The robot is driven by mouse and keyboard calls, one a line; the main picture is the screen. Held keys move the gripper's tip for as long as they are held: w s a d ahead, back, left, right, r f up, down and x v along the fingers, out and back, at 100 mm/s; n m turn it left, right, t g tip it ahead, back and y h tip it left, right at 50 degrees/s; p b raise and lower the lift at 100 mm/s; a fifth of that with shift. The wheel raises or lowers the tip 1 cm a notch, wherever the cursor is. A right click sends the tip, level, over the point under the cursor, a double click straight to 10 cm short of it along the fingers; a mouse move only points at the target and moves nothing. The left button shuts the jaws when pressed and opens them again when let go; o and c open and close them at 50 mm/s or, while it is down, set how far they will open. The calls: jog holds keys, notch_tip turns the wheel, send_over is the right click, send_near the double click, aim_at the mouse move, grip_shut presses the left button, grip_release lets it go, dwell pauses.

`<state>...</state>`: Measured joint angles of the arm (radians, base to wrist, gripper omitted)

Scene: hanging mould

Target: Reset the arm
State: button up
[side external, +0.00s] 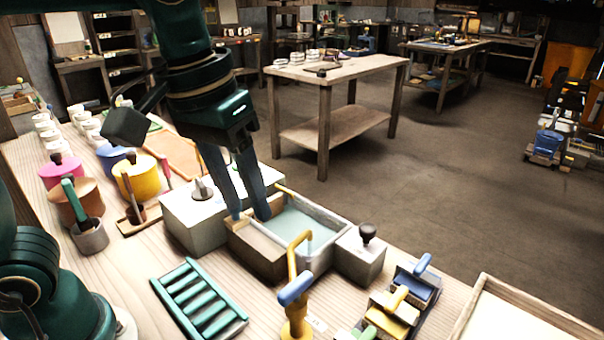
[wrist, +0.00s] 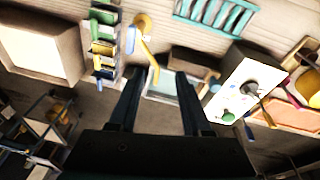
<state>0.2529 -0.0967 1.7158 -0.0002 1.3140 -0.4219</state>
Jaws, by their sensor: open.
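My gripper (side external: 250,212) hangs from my dark green arm with its fingers pointing down, apart and with nothing between them. In the side external view the fingertips are in front of or over the wooden box beside the water basin (side external: 303,231); the exact height is hard to tell. In the wrist view my gripper (wrist: 160,75) shows as two dark fingers spread apart, with the basin between and beyond them. A white block with a grey knob (side external: 200,190) stands just left of the fingers.
A yellow tap with a blue handle (side external: 295,290) rises in front of the basin. A teal slatted rack (side external: 200,300), coloured brushes (side external: 400,305) and a pale tray (side external: 510,320) lie along the near side. Pink, brown and yellow pots (side external: 140,176) crowd the left.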

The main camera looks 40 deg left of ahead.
jog(key=s+a+f+m+t, duration=0.2)
jog(key=s+a+f+t, duration=0.1)
jog(key=s+a+f, duration=0.2)
jog(key=shift+s+a+y, duration=0.3)
jog(key=shift+s+a, duration=0.15)
jog(key=shift+s, duration=0.25)
